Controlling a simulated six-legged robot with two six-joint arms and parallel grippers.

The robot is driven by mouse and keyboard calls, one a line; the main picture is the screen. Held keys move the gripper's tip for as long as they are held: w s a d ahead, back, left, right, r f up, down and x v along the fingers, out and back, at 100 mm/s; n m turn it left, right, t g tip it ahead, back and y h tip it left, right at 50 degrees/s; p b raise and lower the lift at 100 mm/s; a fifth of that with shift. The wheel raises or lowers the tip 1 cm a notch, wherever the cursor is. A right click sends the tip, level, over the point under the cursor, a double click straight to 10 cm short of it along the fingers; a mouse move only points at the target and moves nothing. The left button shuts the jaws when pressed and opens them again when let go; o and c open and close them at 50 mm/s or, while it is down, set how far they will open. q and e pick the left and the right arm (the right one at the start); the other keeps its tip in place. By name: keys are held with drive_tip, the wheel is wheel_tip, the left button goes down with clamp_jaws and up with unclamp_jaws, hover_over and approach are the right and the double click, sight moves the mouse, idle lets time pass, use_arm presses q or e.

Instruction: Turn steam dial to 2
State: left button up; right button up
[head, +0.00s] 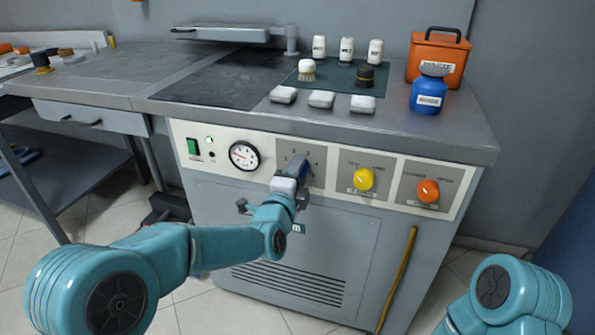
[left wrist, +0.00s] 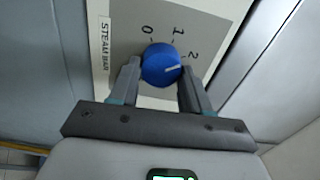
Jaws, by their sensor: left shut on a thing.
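In the head view, my left gripper (head: 297,170) covers most of the dial, with a little blue showing. My right gripper is out of view; only part of my right arm shows at lower right.
On the same panel are a pressure gauge (head: 244,155), a green switch (head: 193,147), a yellow knob (head: 363,179) and an orange knob (head: 428,191). Above, the counter holds brushes, white bottles, a blue jar (head: 429,90) and an orange bin (head: 437,55).

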use_arm(q)
drive_tip(key=shift+f+m, duration=0.1)
drive_tip(key=shift+m, duration=1)
drive_tip(key=o, duration=1)
drive_tip(key=p+v, duration=0.1)
drive_tip(key=v, duration=1.5)
drive_tip(key=shift+s+p, duration=0.2)
drive_tip(key=shift+p, duration=0.1)
drive_tip(key=shift+a, duration=0.15)
